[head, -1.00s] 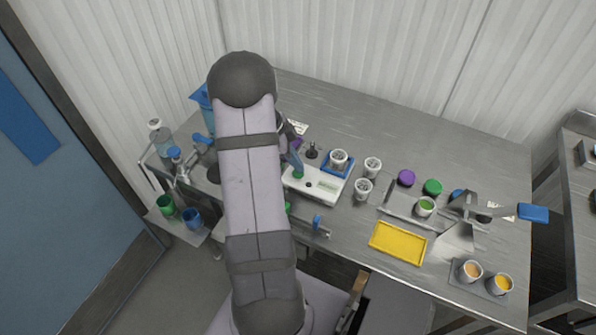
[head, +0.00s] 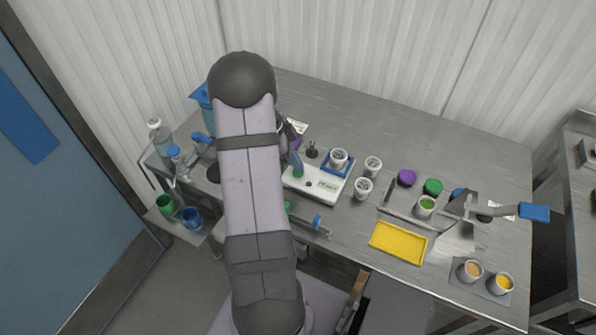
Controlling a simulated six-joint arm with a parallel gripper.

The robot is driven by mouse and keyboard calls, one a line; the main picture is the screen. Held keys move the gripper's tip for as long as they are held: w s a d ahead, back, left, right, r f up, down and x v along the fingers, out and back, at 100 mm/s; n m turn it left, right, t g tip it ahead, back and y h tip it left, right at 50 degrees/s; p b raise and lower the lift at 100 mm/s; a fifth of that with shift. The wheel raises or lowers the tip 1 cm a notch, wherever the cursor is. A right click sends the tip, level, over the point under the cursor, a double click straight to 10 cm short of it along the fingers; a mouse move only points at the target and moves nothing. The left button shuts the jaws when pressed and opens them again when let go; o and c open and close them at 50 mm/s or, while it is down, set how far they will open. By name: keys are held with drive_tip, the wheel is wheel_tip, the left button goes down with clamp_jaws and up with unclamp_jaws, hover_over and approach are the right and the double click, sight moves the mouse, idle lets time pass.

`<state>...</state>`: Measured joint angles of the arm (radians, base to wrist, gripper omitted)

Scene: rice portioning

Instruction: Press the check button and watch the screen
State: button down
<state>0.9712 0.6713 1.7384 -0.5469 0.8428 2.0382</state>
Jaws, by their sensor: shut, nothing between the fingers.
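The white check device (head: 332,196) sits on the metal table, right of my arm. Its small screen (head: 328,185) shows dark marks, too small to read. A dark round spot (head: 308,184) is on its top face, left of the screen. My gripper (head: 297,170) is largely hidden behind my arm. I cannot tell whether the tip touches the device, or which part is the check button. The gripper is shut and empty.
A blue tray (head: 347,162) with a white cup stands behind the device, with more white cups to its right. The table's back right is clear.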

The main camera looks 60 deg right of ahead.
drive_tip(key=shift+f+b, duration=0.6)
drive_tip(key=shift+r, duration=0.2)
drive_tip(key=shift+r+p, duration=1.4)
drive_tip(key=shift+r, duration=1.5)
drive_tip(key=w+a+r+n+t, duration=0.1)
drive_tip(key=w+a+n, duration=0.35)
drive_tip(key=a, duration=0.25)
drive_tip(key=w+a+r+n+t, duration=0.1)
drive_tip(key=w+a+n, duration=0.2)
drive_tip(key=a+n, duration=0.3)
drive_tip(key=w+a+r+n+t, duration=0.1)
drive_tip(key=w+a+n, duration=0.25)
drive_tip(key=a, duration=0.55)
drive_tip(key=s+a+n+y, duration=0.1)
drive_tip(key=s+a+n, duration=0.1)
drive_tip(key=a+n, duration=0.6)
drive_tip(key=s+a+n+t+y, duration=0.1)
drive_tip(key=s+a+n, duration=0.2)
drive_tip(key=a+n, duration=0.5)
drive_tip(key=a, duration=0.3)
drive_tip(key=shift+s+a, duration=0.15)
drive_tip(key=shift+s, duration=0.1)
